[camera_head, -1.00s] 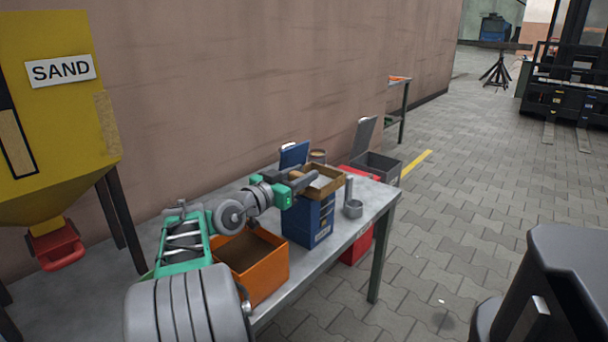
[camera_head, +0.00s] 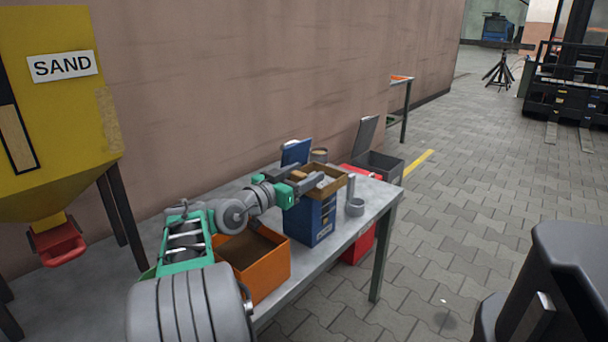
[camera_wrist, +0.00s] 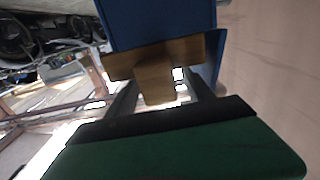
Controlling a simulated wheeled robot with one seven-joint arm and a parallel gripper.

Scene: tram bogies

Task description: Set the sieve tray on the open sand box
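The sieve tray (camera_head: 336,187), a shallow wooden-framed tray, lies over the top of the blue sand box (camera_head: 312,222). The box's blue lid (camera_head: 296,152) stands open behind. In the wrist view the tray's wooden edge (camera_wrist: 203,47) lies against the blue box (camera_wrist: 160,22), with its handle (camera_wrist: 155,82) pointing at my gripper. My gripper (camera_head: 308,178) is at the tray's near left side. In the wrist view its fingers (camera_wrist: 162,97) stand apart on either side of the handle, with a gap at the right. The box opening is mostly hidden by the tray.
An orange bin (camera_head: 262,272) stands on the grey table (camera_head: 345,240) left of the sand box. A grey metal cup (camera_head: 355,207) and a tin (camera_head: 319,155) stand near the box. A red box and a grey open-lidded bin (camera_head: 383,165) are beyond the table.

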